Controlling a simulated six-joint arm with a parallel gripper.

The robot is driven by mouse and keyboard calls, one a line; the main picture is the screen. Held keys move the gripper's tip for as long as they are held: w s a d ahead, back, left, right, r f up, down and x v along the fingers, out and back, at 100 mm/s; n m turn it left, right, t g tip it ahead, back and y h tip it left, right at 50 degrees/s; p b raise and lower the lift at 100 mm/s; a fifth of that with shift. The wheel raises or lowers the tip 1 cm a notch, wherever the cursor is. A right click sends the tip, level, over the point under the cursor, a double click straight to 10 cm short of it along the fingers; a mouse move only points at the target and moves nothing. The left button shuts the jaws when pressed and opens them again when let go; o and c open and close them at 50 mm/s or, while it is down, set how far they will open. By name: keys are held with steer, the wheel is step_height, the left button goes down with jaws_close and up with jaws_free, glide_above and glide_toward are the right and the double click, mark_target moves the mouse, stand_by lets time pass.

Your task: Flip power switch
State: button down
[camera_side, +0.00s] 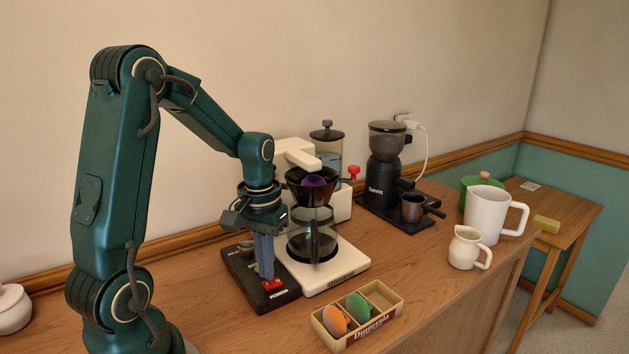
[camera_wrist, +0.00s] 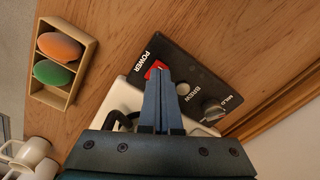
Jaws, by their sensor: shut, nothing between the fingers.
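The red power switch (camera_side: 272,284) sits at the front end of a black control panel (camera_side: 247,277), beside the coffee maker's white base. In the wrist view the power switch (camera_wrist: 155,70) shows next to the word POWER, partly covered by my fingers. My gripper (camera_side: 267,276) points down with its blue fingers shut and empty. The tips are right at the switch; I cannot tell whether they touch it. In the wrist view my gripper (camera_wrist: 158,75) overlaps the switch's near edge. A BREW button (camera_wrist: 183,88) and a MILD knob (camera_wrist: 214,109) are farther along the panel (camera_wrist: 195,75).
The coffee maker (camera_side: 335,272) with its glass carafe (camera_side: 312,240) stands close to the right of my gripper. A wooden box (camera_side: 384,294) with orange and green pods is in front. A grinder (camera_side: 385,170), white pitcher (camera_side: 483,213) and small jug (camera_side: 464,249) stand farther right.

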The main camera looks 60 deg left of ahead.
steer(key=shift+f, duration=0.9)
stand_by(0.5)
steer(key=shift+r, duration=3.55)
steer(key=s+d+r+m+t, duration=0.2)
steer(key=s+d+m, duration=0.1)
steer(key=d, duration=0.3)
steer(key=s+d+r+m+t, duration=0.2)
steer(key=s+d+m+t, duration=0.1)
steer(key=d, duration=0.4)
steer(key=shift+s+r+t, duration=0.2)
steer(key=shift+r+t, duration=0.1)
steer(key=shift+r, duration=0.1)
